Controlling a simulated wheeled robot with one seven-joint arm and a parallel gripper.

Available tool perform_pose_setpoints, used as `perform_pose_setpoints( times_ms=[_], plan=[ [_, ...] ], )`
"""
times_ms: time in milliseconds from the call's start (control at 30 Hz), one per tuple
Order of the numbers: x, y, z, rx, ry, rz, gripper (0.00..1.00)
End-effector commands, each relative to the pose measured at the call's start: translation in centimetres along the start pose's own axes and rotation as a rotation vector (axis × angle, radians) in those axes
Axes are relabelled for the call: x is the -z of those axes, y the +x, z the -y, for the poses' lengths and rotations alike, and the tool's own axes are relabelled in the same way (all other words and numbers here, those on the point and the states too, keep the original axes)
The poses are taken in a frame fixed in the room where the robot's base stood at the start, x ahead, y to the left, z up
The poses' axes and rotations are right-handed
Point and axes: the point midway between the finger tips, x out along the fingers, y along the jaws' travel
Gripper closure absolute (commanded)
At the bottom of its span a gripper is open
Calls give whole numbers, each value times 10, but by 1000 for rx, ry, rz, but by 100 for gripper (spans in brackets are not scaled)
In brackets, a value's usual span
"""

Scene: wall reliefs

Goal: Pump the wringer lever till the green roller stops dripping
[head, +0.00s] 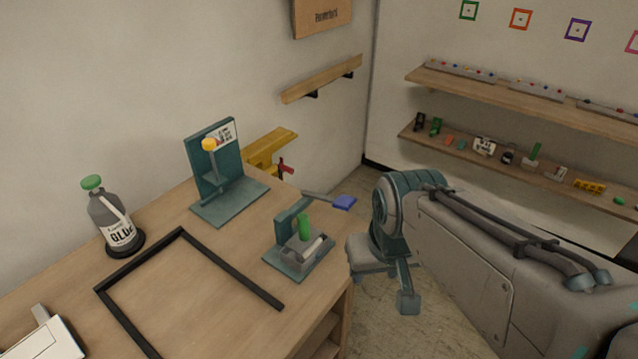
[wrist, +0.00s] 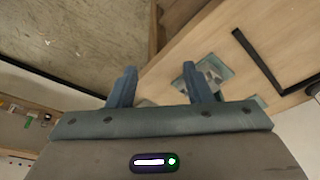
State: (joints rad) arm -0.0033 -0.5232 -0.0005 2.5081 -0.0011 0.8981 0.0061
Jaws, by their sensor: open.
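The wringer (head: 283,262) is a small teal stand at the table's right edge. A green roller (head: 304,226) stands upright on it, above a grey tray with a pale cylinder. The wringer lever (head: 344,202) reaches out to the right past the table edge and ends in a blue paddle. My gripper (head: 381,286) is open and empty, to the right of the wringer and lower in the picture than the paddle, apart from it. In the wrist view my gripper (wrist: 159,86) shows two spread fingers; part of the wringer (wrist: 217,67) shows behind the right finger. Drips are too small to make out.
On the table stand a glue bottle (head: 108,222), a black frame (head: 150,259) and a teal press with a yellow knob (head: 209,144). Wall shelves (head: 520,100) hold small items at the back right. Floor is open beside the table.

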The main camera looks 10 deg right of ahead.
Motion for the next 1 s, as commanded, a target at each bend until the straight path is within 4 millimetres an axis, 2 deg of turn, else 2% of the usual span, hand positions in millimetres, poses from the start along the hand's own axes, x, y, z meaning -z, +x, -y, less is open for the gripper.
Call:
perform_pose_setpoints(
  times_ms=[100, 267, 1000],
  plan=[
    [0, 0, 0, 0, 0, 0, 54],
    [0, 0, 0, 0, 0, 0, 99],
    [0, 0, 0, 0, 0, 0, 100]
  ],
)
